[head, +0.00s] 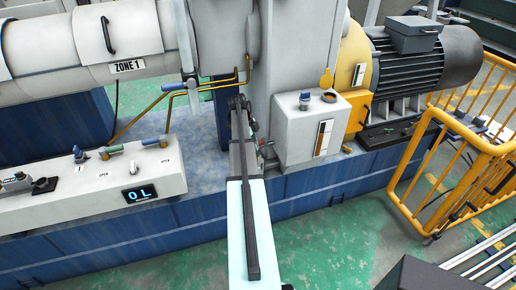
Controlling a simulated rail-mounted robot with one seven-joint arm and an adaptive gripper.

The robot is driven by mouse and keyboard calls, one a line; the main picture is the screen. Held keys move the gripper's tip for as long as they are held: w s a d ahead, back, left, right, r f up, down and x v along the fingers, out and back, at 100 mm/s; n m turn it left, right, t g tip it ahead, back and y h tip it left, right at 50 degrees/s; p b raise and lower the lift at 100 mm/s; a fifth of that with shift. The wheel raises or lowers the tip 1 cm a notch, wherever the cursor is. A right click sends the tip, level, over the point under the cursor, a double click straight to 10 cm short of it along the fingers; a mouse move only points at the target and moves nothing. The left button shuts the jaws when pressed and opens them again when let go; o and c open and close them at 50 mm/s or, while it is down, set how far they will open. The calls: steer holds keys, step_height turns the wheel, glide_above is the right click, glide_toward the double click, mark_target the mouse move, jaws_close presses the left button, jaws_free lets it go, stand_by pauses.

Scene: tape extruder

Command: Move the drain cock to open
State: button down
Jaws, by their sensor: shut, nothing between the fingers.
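I cannot tell for certain which fitting is the drain cock. A white control box (85,190) at the left carries small valve-like handles, one of them a green handle (115,149) on a brass body. My gripper (240,104) is at the middle, in front of the machine's blue base and to the right of these fittings. It looks shut and empty, small and partly hidden by my own arm. No contact with a handle can be made out.
A white box (306,128) with knobs stands right of my arm, and a dark motor (425,62) lies behind it. A yellow railing (480,150) closes the right side. The green floor (335,235) in front is mostly clear. A display (140,194) is on the left box.

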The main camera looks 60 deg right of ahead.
steer(key=shift+w+d, duration=0.15)
steer(key=shift+w, duration=0.65)
step_height(320, 180, up, 10)
steer(key=w+d+p, duration=0.2)
steer(key=p, duration=0.2)
steer(key=shift+w+f, duration=0.2)
steer(key=shift+f, duration=0.05)
steer(key=shift+a+f, duration=0.1)
steer(key=shift+a, duration=0.05)
stand_by(0.5)
